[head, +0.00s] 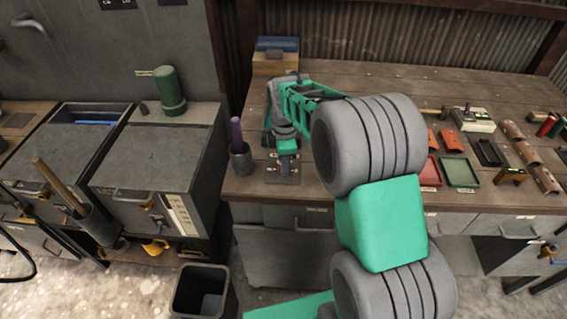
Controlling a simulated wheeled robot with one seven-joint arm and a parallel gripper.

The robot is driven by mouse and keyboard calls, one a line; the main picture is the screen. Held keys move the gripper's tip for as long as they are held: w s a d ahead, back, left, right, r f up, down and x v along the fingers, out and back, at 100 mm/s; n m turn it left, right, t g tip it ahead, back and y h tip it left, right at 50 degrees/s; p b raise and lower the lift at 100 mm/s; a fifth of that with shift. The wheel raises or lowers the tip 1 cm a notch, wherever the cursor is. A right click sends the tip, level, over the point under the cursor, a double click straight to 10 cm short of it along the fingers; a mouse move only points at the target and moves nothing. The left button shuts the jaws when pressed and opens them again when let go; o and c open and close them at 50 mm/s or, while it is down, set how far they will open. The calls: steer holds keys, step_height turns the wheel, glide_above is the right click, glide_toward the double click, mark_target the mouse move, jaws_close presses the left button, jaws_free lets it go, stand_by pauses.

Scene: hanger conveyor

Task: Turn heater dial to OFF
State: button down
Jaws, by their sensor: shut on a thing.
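My arm reaches over the workbench and its gripper (284,157) points down at a small dark plate (291,178) near the bench's front left edge. The plate carries small pale marks and looks like the heater dial's panel. My gripper is shut on a dark upright piece, apparently the heater dial, at the middle of this plate. The dial is small and mostly hidden by the gripper, so its pointer and setting cannot be read.
A dark cup (240,162) with a purple-handled tool stands close left of the plate. A blue-topped box (276,57) is behind. Coloured trays (459,172) and other parts lie to the right. A bin (201,294) stands on the floor.

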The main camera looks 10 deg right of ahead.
steer(key=shift+w+n+b, duration=0.1)
steer(key=shift+n+b, duration=0.25)
steer(key=shift+n, duration=1.85)
steer(key=shift+r, duration=0.1)
steer(key=c, duration=1)
jaws_free()
steer(key=shift+c, duration=0.2)
steer(key=r, duration=0.5)
steer(key=r+b, duration=0.1)
steer(key=r, duration=0.1)
steer(key=shift+s+r, duration=0.25)
steer(key=shift+r, duration=0.05)
